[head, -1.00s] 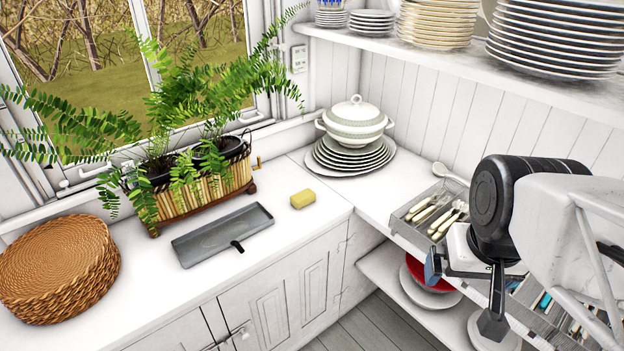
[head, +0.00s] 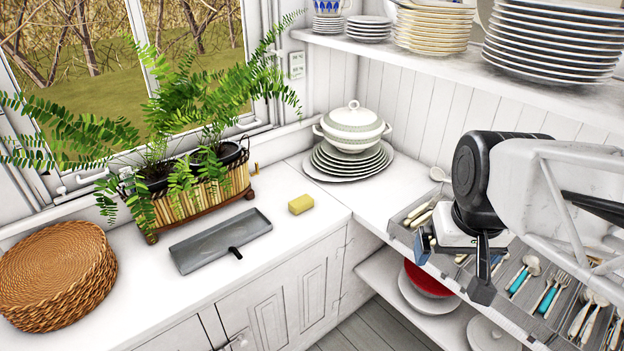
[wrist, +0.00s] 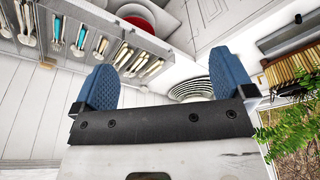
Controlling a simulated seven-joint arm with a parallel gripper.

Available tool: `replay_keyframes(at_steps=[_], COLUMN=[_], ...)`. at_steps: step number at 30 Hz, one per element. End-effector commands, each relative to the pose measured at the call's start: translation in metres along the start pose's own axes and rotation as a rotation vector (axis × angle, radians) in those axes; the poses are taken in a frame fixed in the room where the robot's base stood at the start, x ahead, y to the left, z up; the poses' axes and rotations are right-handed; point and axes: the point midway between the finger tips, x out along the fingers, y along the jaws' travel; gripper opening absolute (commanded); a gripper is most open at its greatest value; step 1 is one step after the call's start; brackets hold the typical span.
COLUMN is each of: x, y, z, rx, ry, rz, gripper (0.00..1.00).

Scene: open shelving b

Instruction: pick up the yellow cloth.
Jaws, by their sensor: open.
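The yellow cloth (head: 301,204) looks like a small folded block. It lies on the white counter (head: 300,240) in the head view, right of a grey metal tray and in front of the stacked plates. I cannot make it out in the wrist view. My gripper (head: 453,266) is at the right in the head view, above the cutlery trays and well to the right of the cloth. In the wrist view, the blue fingers of my gripper (wrist: 164,78) stand wide apart with nothing between them.
The grey tray (head: 220,240), a planter (head: 200,202) with ferns and woven mats (head: 57,275) stand left of the cloth. A lidded tureen (head: 353,126) sits on plates behind it. A plate shelf (head: 430,55) overhangs the right side. The counter around the cloth is clear.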

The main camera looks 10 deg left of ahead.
Motion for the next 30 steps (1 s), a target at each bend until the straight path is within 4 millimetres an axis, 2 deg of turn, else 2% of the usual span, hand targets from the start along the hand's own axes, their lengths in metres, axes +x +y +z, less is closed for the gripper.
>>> replay_keyframes(at_steps=[1, 14, 23, 30], x=[0.001, 0.017, 0.042, 0.069], y=[-0.002, -0.030, -0.058, -0.085], z=[-0.012, -0.113, -0.181, -0.232], rx=[-0.014, -0.148, -0.244, -0.319], ry=[-0.006, -0.044, -0.069, -0.090], rz=[-0.002, -0.018, -0.029, -0.039], gripper=[1.00, 1.00, 1.00, 1.00])
